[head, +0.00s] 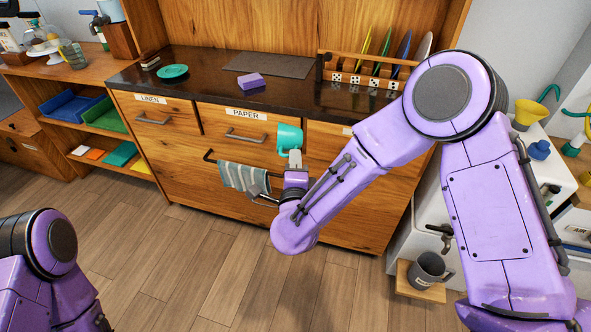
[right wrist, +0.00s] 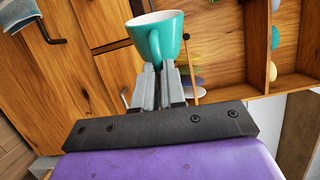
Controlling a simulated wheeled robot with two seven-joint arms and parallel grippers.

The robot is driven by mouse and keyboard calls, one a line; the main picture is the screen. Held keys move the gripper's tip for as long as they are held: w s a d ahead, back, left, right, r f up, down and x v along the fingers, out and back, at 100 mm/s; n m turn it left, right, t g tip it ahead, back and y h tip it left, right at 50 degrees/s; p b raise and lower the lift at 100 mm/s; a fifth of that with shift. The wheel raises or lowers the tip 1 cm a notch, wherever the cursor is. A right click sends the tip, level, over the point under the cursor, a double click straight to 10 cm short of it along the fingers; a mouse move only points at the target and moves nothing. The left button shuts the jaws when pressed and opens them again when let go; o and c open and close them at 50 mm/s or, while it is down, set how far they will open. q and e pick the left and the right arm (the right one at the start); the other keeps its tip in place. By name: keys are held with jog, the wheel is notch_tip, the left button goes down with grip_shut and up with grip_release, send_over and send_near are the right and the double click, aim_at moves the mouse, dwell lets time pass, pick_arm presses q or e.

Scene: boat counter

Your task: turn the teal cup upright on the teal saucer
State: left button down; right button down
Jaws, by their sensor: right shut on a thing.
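The teal cup (head: 289,138) is held by my right gripper (head: 295,158) in front of the drawers, just below the counter's front edge. In the right wrist view the cup (right wrist: 160,38) shows its white inside and a handle on the side toward me. The fingers (right wrist: 160,80) are closed at the handle's lower part, though the exact contact is hard to see. The cup looks tilted. The teal saucer (head: 173,71) lies empty on the dark counter at the left, well apart from the cup. My left gripper is out of view.
A wooden rack (head: 375,70) with plates stands at the back right. A striped towel (head: 243,177) hangs on a rail below. Counter around the saucer is mostly clear.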

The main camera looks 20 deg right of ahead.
pick_arm(q)
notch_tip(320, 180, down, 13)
jog(key=b, duration=1.2)
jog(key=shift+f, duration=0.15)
pick_arm(e)
jog(key=m, duration=1.9)
